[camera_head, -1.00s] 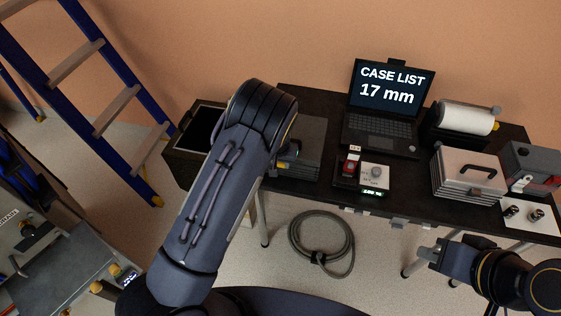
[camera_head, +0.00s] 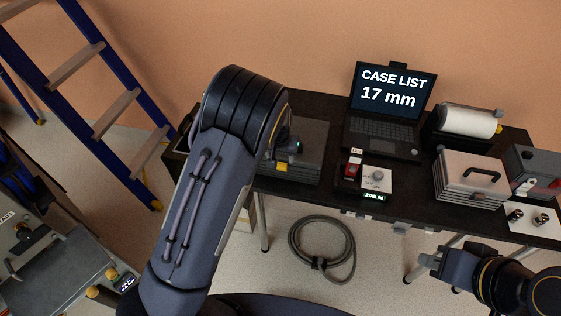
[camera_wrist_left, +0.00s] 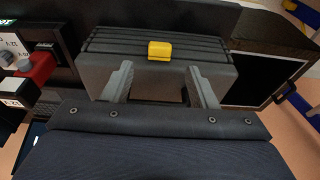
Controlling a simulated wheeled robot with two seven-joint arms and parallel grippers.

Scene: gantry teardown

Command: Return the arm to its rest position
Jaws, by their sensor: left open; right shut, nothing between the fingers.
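My left arm (camera_head: 208,200) rises from the bottom of the head view, its bent joint covering much of the table's left end. My left gripper (camera_wrist_left: 160,88) is open and empty in the left wrist view. Its two fingers point at a grey ribbed case (camera_wrist_left: 195,47) with a yellow latch (camera_wrist_left: 159,51); I cannot tell the exact gap. The case also shows in the head view (camera_head: 309,150), where my arm mostly hides the left gripper. My right gripper (camera_head: 431,259) is shut and empty at the lower right, in front of the table.
The dark table (camera_head: 415,207) carries a laptop (camera_head: 391,95), a red-switched device (camera_head: 352,168), a silver case (camera_head: 470,182) and a white roll (camera_head: 466,120). A dark open box (camera_head: 178,160) is partly hidden behind my arm. A blue ladder (camera_head: 95,95) stands left. A coiled cable (camera_head: 322,249) lies below.

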